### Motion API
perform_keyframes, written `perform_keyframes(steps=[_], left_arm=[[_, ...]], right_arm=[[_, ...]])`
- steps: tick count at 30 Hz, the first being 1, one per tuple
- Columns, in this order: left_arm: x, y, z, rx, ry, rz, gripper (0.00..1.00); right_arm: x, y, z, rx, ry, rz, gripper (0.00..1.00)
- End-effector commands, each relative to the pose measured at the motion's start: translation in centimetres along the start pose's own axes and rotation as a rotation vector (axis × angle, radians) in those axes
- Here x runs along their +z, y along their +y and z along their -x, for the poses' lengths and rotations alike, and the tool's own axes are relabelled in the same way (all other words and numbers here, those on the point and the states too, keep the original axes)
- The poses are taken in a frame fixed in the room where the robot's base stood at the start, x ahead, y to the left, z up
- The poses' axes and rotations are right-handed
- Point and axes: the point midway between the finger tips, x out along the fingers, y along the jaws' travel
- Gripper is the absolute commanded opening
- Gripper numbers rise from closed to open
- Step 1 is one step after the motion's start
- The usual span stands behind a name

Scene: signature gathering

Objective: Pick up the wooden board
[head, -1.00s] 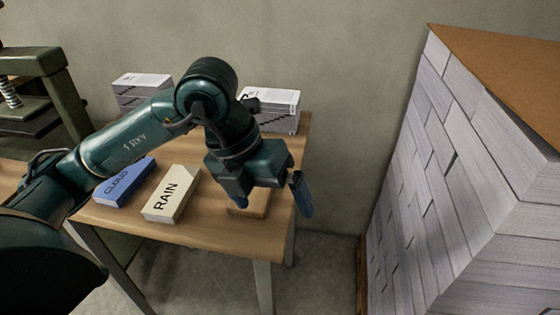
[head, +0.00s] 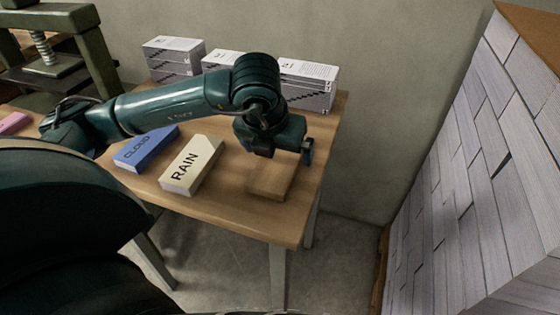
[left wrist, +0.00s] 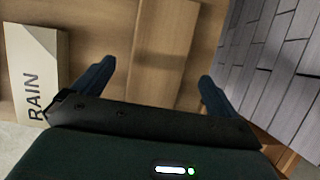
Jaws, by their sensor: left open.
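The wooden board (head: 270,181) is a small light-brown block lying on the wooden table near its right end. In the left wrist view the board (left wrist: 163,50) lies between and beyond my two blue fingers, lengthwise. My left gripper (head: 284,152) is open and empty just behind and above the board in the head view. Its fingers also show spread wide in the left wrist view (left wrist: 155,80). I see no contact with the board. My right gripper is not in view.
A cream RAIN block (head: 190,165) and a blue CLOUD block (head: 146,148) lie left of the board. Paper stacks (head: 310,85) stand at the table's back. A green press (head: 60,50) is at left, and a tall pile of grey-white bundles (head: 470,180) at right.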

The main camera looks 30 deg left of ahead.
Motion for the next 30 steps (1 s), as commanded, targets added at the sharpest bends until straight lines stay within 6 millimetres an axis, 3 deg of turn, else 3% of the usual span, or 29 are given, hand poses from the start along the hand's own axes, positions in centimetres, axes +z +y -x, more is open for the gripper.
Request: perform_keyframes(steps=[6, 15, 30], left_arm=[[0.1, 0.2, -3.1, 0.001, 0.003, 0.001, 0.98], [0.2, 0.1, -3.5, -0.001, 0.0, -0.001, 0.98], [0.2, 0.1, -3.5, -0.001, 0.0, 0.0, 0.57]], right_arm=[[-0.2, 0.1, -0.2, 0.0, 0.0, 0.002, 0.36], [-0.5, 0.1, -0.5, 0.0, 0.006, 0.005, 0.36], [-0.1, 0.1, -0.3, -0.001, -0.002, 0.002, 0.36]])
